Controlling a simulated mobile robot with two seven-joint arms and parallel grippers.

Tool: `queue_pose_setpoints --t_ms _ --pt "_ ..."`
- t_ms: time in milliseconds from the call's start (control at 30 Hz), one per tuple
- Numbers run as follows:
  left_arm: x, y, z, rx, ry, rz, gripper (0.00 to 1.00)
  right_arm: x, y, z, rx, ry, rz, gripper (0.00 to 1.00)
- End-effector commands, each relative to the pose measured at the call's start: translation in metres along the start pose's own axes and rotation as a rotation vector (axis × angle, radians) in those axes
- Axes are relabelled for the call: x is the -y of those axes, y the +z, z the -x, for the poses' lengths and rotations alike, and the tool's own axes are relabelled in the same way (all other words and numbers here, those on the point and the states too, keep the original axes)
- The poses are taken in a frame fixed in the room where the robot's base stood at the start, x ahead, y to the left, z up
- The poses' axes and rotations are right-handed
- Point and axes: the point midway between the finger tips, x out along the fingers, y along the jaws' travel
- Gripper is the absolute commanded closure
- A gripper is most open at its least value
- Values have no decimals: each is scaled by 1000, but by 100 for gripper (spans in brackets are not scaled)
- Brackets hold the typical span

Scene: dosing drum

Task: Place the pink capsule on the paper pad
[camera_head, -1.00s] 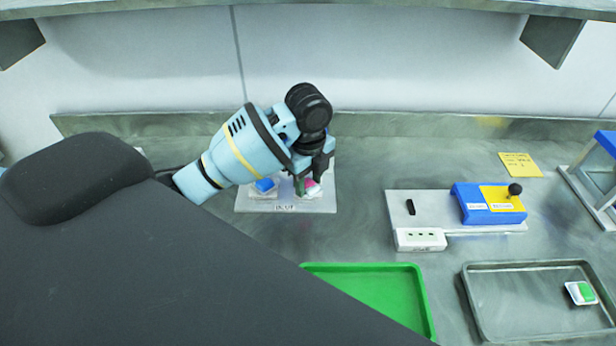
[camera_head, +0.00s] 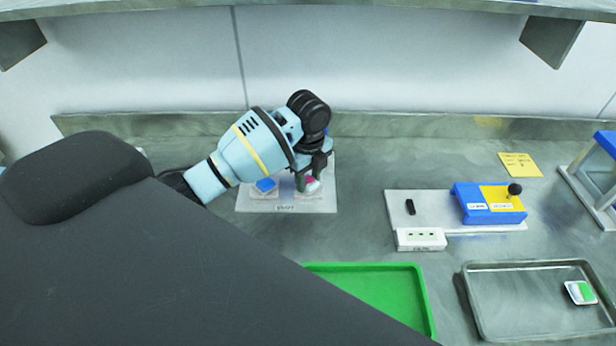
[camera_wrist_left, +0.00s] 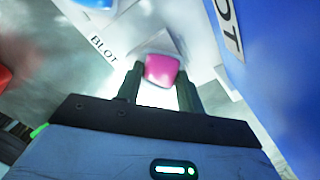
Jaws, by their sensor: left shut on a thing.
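The pink capsule (camera_head: 312,183) is between the fingers of my left gripper (camera_head: 309,178). In the left wrist view the pink capsule (camera_wrist_left: 162,69) sits between the two dark fingertips, and the gripper is shut on it. It is over or on the right part of a pale board (camera_head: 328,203) labelled BLOT; I cannot tell whether it touches the white pad under it. The label also shows in the left wrist view (camera_wrist_left: 104,48). A blue capsule (camera_head: 265,185) lies on the left part of this board. My right gripper is not in view.
A green tray (camera_head: 415,300) lies in front of the board, partly hidden by my arm. A grey tray (camera_head: 500,325) holds a green-and-white capsule (camera_head: 580,292). A blue and yellow device (camera_head: 487,204) stands to the right. Bare bench lies between board and device.

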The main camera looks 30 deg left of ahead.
Motion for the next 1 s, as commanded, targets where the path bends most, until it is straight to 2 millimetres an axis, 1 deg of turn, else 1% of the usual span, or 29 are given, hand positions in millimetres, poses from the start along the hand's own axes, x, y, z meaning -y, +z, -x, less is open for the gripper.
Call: queue_pose_setpoints --t_ms 267,300,433,767,867,967,1000 --pt "0 0 -4 0 2 0 84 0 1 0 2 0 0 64" --pt "0 0 -3 0 1 0 57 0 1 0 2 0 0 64" --pt "0 0 -3 0 1 0 41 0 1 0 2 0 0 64" --pt "0 0 -1 0 0 0 41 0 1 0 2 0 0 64" --pt "1 0 7 1 -2 0 41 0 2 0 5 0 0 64" --pt "1 0 22 1 -2 -1 41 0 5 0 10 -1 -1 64" --pt "1 0 30 2 -3 -1 41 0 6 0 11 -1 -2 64"
